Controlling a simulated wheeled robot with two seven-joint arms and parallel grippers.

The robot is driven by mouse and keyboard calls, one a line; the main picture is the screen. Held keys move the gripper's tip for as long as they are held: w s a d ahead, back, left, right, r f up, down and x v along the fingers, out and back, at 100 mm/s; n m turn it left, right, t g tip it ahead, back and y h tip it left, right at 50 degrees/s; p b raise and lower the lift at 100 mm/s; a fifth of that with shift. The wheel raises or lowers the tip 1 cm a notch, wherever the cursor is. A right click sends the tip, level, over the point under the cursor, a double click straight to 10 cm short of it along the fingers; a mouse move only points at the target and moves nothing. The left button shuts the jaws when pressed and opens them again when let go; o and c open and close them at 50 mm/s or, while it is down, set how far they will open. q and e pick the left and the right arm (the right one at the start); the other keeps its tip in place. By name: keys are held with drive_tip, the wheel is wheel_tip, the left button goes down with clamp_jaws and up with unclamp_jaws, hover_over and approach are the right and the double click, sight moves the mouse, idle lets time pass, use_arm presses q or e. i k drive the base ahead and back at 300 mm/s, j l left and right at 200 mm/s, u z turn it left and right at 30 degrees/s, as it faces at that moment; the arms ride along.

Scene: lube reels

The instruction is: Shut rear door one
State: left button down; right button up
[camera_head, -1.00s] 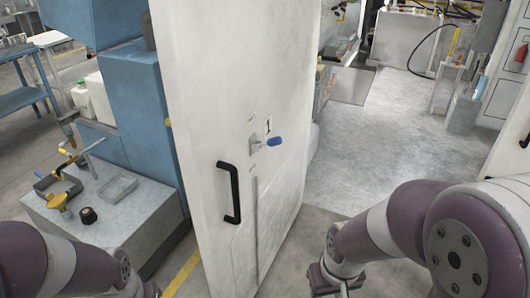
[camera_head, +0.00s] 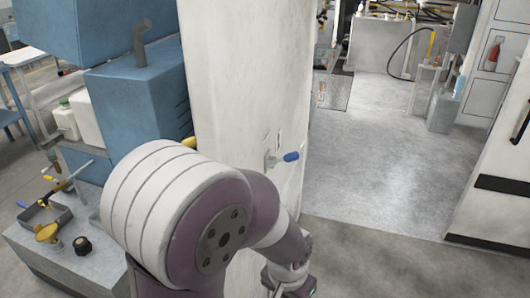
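A tall off-white door (camera_head: 240,75) stands open near the middle of the head view, seen at an angle. It carries a latch with a blue-tipped lever (camera_head: 291,156). Its lower part is hidden behind my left arm. A second pale door panel (camera_head: 505,185) with a black handle shows at the right edge. I cannot tell by any label which is rear door one. My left gripper (camera_head: 292,284) is at the bottom edge, in front of the open door's lower part. Its fingers are cut off, and contact cannot be told. My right gripper is out of view.
A blue machine (camera_head: 138,95) stands left of the open door. A grey stand (camera_head: 50,262) with small fittings is at lower left. White jugs (camera_head: 85,118) stand behind it. The grey floor (camera_head: 375,160) right of the door is clear. A fire extinguisher (camera_head: 493,54) hangs at the back.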

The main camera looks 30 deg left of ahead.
sight(250, 64)
drive_tip(key=i+j, duration=0.1)
drive_tip(key=j, duration=2.8)
drive_tip(key=k+j, duration=0.2)
drive_tip(key=k, duration=0.15)
